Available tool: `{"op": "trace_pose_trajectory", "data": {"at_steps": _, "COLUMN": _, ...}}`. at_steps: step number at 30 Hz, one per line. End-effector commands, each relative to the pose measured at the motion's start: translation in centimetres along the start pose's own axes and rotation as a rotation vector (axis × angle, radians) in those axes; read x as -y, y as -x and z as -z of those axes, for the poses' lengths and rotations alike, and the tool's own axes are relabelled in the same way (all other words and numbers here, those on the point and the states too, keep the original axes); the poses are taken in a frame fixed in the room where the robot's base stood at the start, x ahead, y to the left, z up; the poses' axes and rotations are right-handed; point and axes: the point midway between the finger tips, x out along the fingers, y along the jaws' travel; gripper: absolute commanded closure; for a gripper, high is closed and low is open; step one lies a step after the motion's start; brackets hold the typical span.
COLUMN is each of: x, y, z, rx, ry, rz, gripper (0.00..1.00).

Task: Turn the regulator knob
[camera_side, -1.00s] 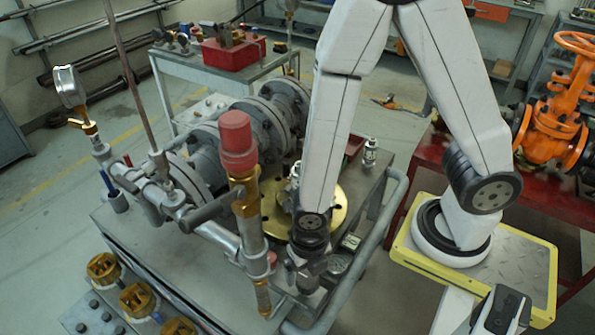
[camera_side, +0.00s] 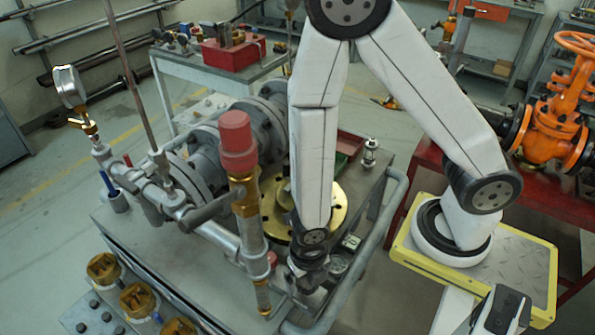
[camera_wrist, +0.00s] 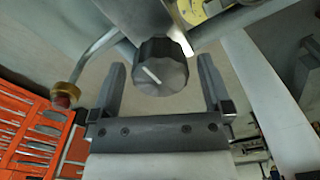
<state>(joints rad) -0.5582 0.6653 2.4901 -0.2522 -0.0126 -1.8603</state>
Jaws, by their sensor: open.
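The knob (camera_wrist: 160,67) is dark and faceted, with a white pointer line slanting on its face. In the wrist view it sits between the tips of my gripper's two fingers, with a visible gap on each side. My gripper (camera_wrist: 161,80) is open and holds nothing. In the side view my gripper (camera_side: 305,283) is low beside the cart's front right side, near the pipework. I cannot make out the knob there; my wrist and gripper seem to hide it.
A red-capped brass valve (camera_side: 238,140) stands upright just left of my arm. A brass flange (camera_side: 335,205) lies behind my wrist. The cart's grey handrail (camera_side: 385,225) runs along its right side. A small bottle-like fitting (camera_side: 371,150) stands at the back right.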

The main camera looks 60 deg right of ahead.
Motion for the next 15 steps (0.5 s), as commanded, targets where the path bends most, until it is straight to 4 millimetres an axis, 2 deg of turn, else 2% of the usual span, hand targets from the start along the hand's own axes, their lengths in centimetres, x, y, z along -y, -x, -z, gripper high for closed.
{"op": "trace_pose_trajectory", "data": {"at_steps": 5, "x": 0.0, "y": 0.0, "z": 0.0, "rx": 0.0, "ry": 0.0, "rz": 0.0, "gripper": 0.0}}
{"op": "trace_pose_trajectory", "data": {"at_steps": 8, "x": 0.0, "y": 0.0, "z": 0.0, "rx": 0.0, "ry": 0.0, "rz": 0.0, "gripper": 0.29}}
{"op": "trace_pose_trajectory", "data": {"at_steps": 13, "x": -0.01, "y": 0.01, "z": 0.0, "rx": 0.0, "ry": 0.0, "rz": 0.0, "gripper": 0.83}}
{"op": "trace_pose_trajectory", "data": {"at_steps": 14, "x": -0.01, "y": 0.01, "z": 0.0, "rx": 0.0, "ry": 0.0, "rz": 0.0, "gripper": 0.89}}
{"op": "trace_pose_trajectory", "data": {"at_steps": 15, "x": -0.01, "y": 0.01, "z": 0.0, "rx": 0.0, "ry": 0.0, "rz": 0.0, "gripper": 0.89}}
